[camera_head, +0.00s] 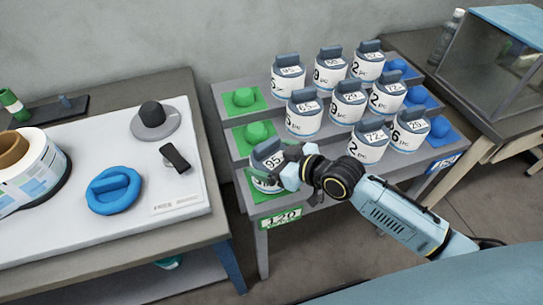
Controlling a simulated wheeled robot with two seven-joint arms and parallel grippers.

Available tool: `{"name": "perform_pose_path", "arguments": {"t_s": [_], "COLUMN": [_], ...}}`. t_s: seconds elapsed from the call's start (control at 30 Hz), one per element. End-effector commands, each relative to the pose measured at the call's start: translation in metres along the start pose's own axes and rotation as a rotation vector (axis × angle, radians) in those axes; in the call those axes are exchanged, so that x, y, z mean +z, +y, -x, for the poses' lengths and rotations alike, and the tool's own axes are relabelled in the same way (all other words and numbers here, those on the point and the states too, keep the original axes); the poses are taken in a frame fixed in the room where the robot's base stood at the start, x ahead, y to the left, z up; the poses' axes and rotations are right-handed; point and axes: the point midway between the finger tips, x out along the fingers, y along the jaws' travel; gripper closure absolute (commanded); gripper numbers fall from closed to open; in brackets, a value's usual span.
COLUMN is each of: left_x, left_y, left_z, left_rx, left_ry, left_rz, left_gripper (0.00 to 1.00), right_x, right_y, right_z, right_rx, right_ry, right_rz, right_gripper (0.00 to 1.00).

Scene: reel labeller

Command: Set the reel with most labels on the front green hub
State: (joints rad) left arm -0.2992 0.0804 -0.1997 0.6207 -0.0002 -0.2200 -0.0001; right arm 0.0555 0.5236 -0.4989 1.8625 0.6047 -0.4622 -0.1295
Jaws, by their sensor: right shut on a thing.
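My right gripper (285,167) is shut on a white reel (265,183) with a dark grey-blue top and a tag that seems to read 95. The reel is upright over the front green pad (258,196) at the rack's near left corner. The front green hub is hidden under or behind the reel, and I cannot tell whether the reel rests fully on it. Other tagged reels stand on the rack, such as one in the middle row (304,119) and one in the front row (367,150). My left gripper is not in view.
The middle green hub (257,132) and back green hub (243,97) are bare. Blue hubs (440,127) line the rack's right side. A labeller table (110,235) at left holds a large label roll (35,178) and blue knob (114,190). A clear-sided case (495,70) stands at right.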

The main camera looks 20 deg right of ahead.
Motion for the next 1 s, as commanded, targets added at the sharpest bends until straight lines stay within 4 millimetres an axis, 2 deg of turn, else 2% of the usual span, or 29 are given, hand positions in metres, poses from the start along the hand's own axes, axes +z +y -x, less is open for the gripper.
{"name": "perform_pose_path", "arguments": {"t_s": [0.9, 0.93, 1.0], "left_x": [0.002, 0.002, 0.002], "left_y": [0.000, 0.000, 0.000], "left_z": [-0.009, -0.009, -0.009], "left_rx": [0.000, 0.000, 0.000], "left_ry": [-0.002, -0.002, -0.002], "left_rz": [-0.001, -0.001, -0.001], "left_gripper": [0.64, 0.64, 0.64], "right_x": [0.012, 0.012, 0.011], "right_y": [0.000, 0.000, 0.000], "right_z": [-0.005, -0.005, -0.005], "right_rx": [0.000, 0.000, 0.000], "right_ry": [0.001, 0.001, 0.001], "right_rz": [0.001, 0.001, 0.000], "right_gripper": [0.35, 0.05, 0.00]}}
